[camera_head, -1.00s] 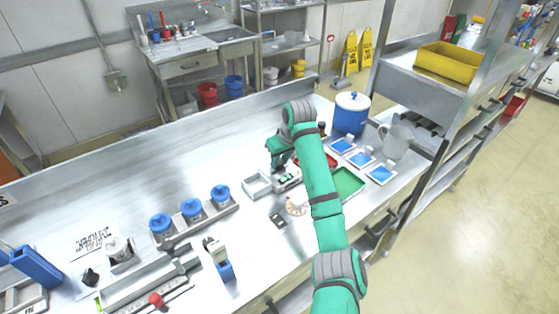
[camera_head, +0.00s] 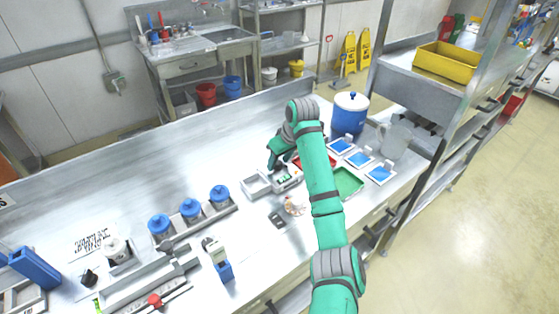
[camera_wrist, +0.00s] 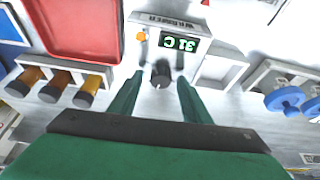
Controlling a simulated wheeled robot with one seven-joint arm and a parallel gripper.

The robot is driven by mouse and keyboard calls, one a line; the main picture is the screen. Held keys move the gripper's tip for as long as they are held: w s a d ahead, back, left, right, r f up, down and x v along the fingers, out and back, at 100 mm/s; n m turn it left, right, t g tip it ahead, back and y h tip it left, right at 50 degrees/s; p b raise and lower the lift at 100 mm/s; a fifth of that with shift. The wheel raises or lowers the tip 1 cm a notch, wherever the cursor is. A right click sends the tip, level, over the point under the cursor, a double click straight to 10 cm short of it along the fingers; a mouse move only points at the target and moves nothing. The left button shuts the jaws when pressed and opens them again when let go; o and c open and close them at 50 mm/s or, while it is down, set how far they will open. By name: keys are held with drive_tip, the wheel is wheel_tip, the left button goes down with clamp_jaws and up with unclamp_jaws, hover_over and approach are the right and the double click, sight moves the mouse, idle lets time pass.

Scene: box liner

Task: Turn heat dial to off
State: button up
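The heat dial (camera_wrist: 161,78) is a small dark round knob on the front of a pale warmer unit (camera_wrist: 140,62). The unit has a green display reading about 31 C, upside down in the wrist view, and an orange light. In the head view the warmer (camera_head: 291,178) sits on the steel bench beside my gripper (camera_head: 274,160). In the wrist view my gripper (camera_wrist: 160,86) is open, with one green finger on each side of the dial. Gaps show between the fingers and the dial. The dial is too small to read its setting.
A red tray (camera_wrist: 80,28) and several orange-brown bottles (camera_wrist: 55,85) lie left of the warmer in the wrist view. An empty pale tray (camera_wrist: 218,72) and blue-lidded jars (camera_wrist: 285,100) are to its right. A green tray (camera_head: 347,183) lies nearby in the head view.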

drive_tip(key=shift+r, duration=0.1)
drive_tip(key=v, duration=1)
drive_tip(key=shift+s+r, duration=0.15)
drive_tip(key=shift+r, duration=0.1)
